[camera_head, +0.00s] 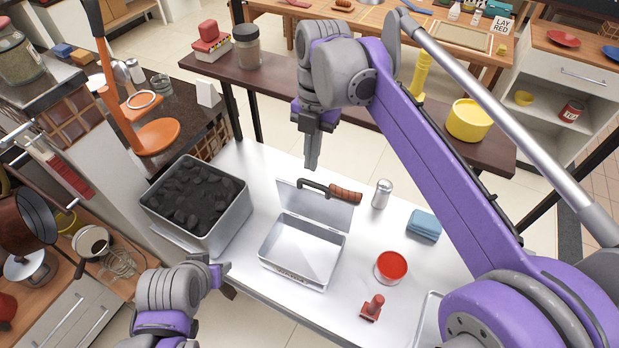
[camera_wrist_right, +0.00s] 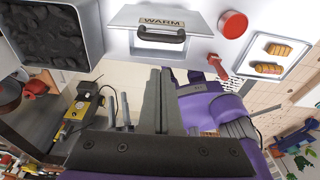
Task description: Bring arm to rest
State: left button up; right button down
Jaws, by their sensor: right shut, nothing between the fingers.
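My right gripper (camera_head: 312,160) hangs pointing down at the end of the purple arm, above the far edge of the white table, behind the metal box. Its fingers (camera_wrist_right: 163,100) are together in the right wrist view, with nothing between them. The metal box (camera_head: 302,250) stands open, its lid (camera_head: 325,212) raised. The lid's black handle (camera_wrist_right: 160,36) and a "WARM" label show in the wrist view. My left gripper (camera_head: 222,272) is low at the left, near the table's front edge by the charcoal bin; its fingers are too unclear to judge.
The charcoal bin (camera_head: 236,222) stands left of the box. A dark table (camera_head: 280,80) lies behind, across a floor gap.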

jog(key=s+d+f+m+t, duration=0.4)
jog(key=s+d+f+m, duration=0.3)
jog(key=m, duration=0.8)
jog(key=s+d+f+m+t+h, duration=0.1)
jog(key=s+d+f+m+t, duration=0.2)
jog(key=s+d+f+m, duration=0.4)
notch_tip(320, 180, down, 2)
jog(key=s+m, duration=0.1)
jog(key=m, duration=0.7)
jog(key=shift+f+t, duration=0.15)
jog(key=shift+t, duration=0.25)
